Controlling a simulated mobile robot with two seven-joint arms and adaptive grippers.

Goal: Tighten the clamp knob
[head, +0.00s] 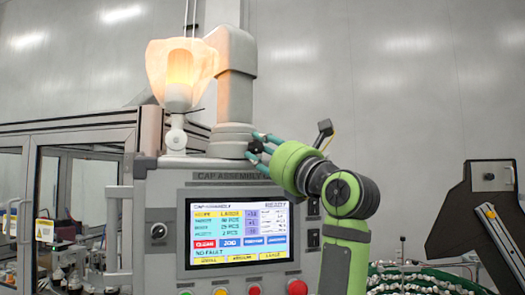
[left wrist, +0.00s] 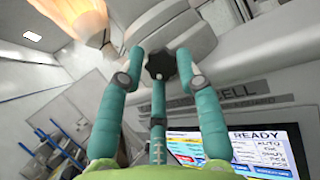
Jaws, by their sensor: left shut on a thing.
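The clamp knob (left wrist: 160,64) is a small black lobed knob at the grey collar (left wrist: 178,36) of the machine's column. In the head view the knob (head: 256,147) shows small and dark between my fingers, partly covered by them. My left gripper (left wrist: 160,72) has teal fingers and is shut on the knob, with one finger on each side and a third below. In the head view the left gripper (head: 258,146) reaches the collar's base from the right, above the control panel. My right gripper is in neither view.
A lit screen (head: 237,232) is just below my gripper, with several coloured buttons (head: 297,287) under it. A green-rimmed bin (head: 425,277) stands at the right.

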